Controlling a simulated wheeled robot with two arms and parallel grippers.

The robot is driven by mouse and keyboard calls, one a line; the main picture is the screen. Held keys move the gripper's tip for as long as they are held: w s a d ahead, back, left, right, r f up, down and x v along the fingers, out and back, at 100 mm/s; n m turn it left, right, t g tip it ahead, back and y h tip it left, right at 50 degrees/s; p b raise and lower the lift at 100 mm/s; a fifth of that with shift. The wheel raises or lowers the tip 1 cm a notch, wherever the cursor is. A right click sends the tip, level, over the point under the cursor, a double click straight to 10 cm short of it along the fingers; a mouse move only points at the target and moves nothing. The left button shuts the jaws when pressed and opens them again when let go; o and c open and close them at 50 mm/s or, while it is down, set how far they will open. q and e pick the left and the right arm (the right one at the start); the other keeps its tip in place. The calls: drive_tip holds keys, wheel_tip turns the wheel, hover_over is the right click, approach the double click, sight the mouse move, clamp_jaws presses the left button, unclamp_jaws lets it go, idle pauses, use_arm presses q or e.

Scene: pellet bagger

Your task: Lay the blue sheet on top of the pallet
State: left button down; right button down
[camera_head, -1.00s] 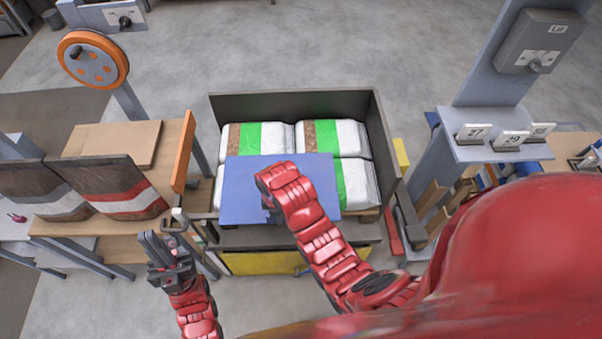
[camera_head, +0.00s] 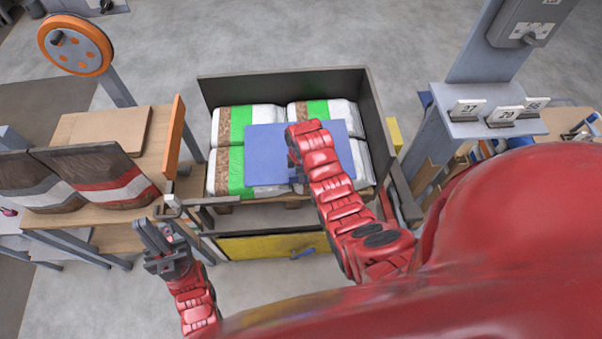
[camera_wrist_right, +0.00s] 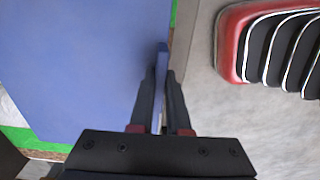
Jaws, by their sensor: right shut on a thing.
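The flat blue sheet (camera_head: 264,162) is over the front middle of the bags in the head view. It fills the left of the right wrist view (camera_wrist_right: 85,60). My right gripper (camera_wrist_right: 161,78) is shut on the sheet's edge; in the head view my right arm hides the fingers and part of the sheet. The white, green and brown bags (camera_head: 232,121) are stacked on a wooden pallet (camera_head: 366,194), mostly hidden. I cannot tell whether the sheet touches the bags. My left gripper (camera_head: 155,236) is open and empty, left of the pallet bay.
Grey walls (camera_head: 290,84) enclose the pallet at the back and right. A wooden table with dark bags (camera_head: 108,177) stands left, beside an orange upright plate (camera_head: 174,137). A grey post with numbered cards (camera_head: 505,116) stands right. A yellow panel (camera_head: 268,246) is below the bay's front.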

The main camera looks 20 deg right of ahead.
drive_tip(key=shift+f, duration=0.1)
drive_tip(key=shift+f, duration=0.15)
drive_tip(key=c, duration=0.9)
unclamp_jaws()
drive_tip(key=shift+r, duration=0.25)
